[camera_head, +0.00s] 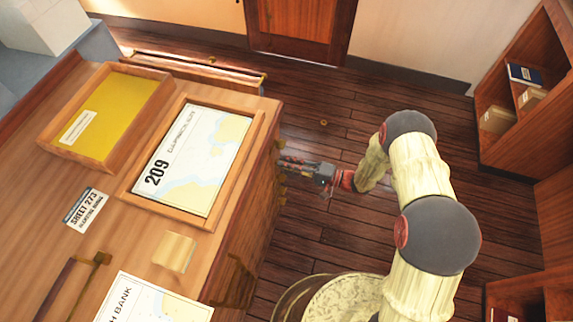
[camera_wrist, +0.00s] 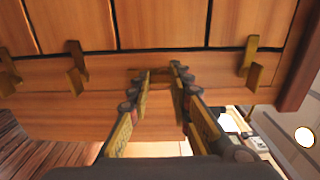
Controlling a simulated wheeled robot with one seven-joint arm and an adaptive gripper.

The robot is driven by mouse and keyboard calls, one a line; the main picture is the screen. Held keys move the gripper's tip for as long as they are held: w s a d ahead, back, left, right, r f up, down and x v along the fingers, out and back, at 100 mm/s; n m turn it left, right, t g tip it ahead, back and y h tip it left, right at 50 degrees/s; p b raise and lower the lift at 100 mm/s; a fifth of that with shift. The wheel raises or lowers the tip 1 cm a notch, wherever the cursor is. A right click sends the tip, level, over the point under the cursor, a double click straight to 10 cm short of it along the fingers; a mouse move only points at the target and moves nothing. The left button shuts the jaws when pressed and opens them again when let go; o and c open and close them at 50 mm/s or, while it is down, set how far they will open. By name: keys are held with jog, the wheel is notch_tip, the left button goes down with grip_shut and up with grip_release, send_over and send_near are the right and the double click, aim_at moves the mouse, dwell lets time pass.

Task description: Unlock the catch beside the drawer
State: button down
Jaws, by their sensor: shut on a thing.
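My gripper (camera_head: 290,163) reaches the right-hand front face of the wooden chart cabinet (camera_head: 235,235). In the wrist view its two fingers (camera_wrist: 163,75) close on a small brass-coloured piece, seemingly the catch (camera_wrist: 151,74), at the rail beside the drawer fronts. The fingers hide much of this piece, so its turn position cannot be told. Drawer fronts (camera_wrist: 160,22) run along the top of the wrist view and look shut. Other brass fittings stand to the left (camera_wrist: 76,66) and right (camera_wrist: 250,62) of the fingers.
On the cabinet top lie a framed chart marked 209 (camera_head: 205,150), a yellow-bottomed tray (camera_head: 158,88) and a wooden block (camera_head: 175,252). A shelf with boxes (camera_head: 500,120) stands at the right. The plank floor (camera_head: 320,110) is mostly clear. A round stool-like thing (camera_head: 295,300) is near the front.

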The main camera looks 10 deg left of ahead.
jog(key=shift+w+r, duration=0.45)
jog(key=shift+r, duration=0.15)
jog(key=c, duration=1.9)
grip_release()
jog(key=shift+s, duration=0.1)
jog(key=o, duration=0.5)
jog(key=shift+s+f, duration=0.3)
jog(key=shift+d, duration=0.15)
jog(key=d, duration=1.1)
jog(key=shift+s+d, duration=0.4)
jog(key=shift+s, duration=0.05)
